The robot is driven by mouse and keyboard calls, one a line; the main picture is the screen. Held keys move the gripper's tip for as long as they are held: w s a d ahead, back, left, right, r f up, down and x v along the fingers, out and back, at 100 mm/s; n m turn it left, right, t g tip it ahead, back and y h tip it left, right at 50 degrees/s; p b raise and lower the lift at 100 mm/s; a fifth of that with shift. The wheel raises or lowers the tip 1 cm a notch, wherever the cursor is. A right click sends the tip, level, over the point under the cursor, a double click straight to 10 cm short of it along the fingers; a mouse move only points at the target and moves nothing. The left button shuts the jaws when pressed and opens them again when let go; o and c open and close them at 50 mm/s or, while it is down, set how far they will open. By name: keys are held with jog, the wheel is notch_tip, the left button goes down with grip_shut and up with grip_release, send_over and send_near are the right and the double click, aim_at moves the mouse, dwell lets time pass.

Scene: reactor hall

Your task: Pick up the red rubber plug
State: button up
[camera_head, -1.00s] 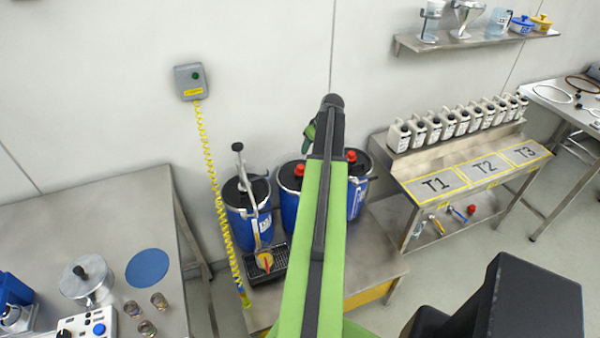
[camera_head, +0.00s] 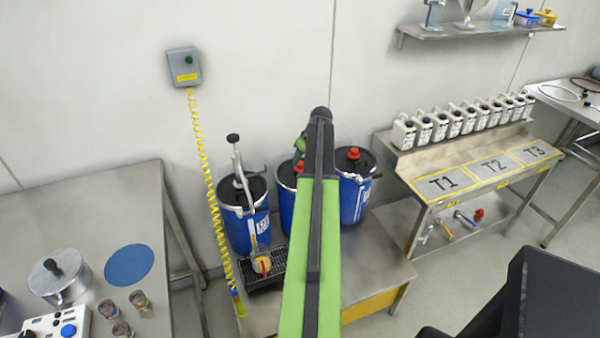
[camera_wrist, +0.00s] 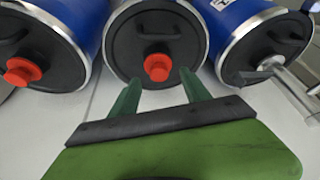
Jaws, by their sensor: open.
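Two red rubber plugs sit on the black lids of blue drums. One is on the middle drum, partly behind my arm in the head view (camera_head: 299,168); in the wrist view this middle plug (camera_wrist: 158,67) lies just beyond my fingertips, centred between them. The other plug (camera_head: 353,153) is on the right-hand drum; in the wrist view this second plug (camera_wrist: 22,70) is at the left. My gripper (camera_wrist: 160,88) is open and empty, with green fingers spread. In the head view my arm mostly hides it.
The drum with a lever pump (camera_head: 237,170) stands left of the middle drum, its spout over a black drip grate (camera_head: 265,270). A yellow coiled cord (camera_head: 205,170) hangs beside it. A shelf rack with several white canisters (camera_head: 440,127) stands to the right.

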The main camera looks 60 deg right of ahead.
aim_at(301, 163)
jog(key=b+x, duration=0.3)
jog(key=x, duration=0.1)
jog(key=shift+d+f, duration=0.15)
jog(key=shift+f, duration=0.2)
jog(key=shift+w+r, duration=0.1)
jog(key=shift+r, duration=0.1)
jog(key=shift+c, duration=0.4)
grip_shut()
jog(key=r+p, duration=0.5)
jog(key=shift+s+d+r, duration=0.1)
jog(key=shift+s+r, duration=0.05)
jog(key=shift+s, duration=0.15)
jog(key=s+d+r+p, duration=0.4)
jog(key=s+r+p, duration=0.1)
jog(key=s, duration=0.5)
jog(key=shift+d+r+p, duration=0.25)
jog(key=shift+r+p, duration=0.1)
jog(key=shift+p, duration=0.15)
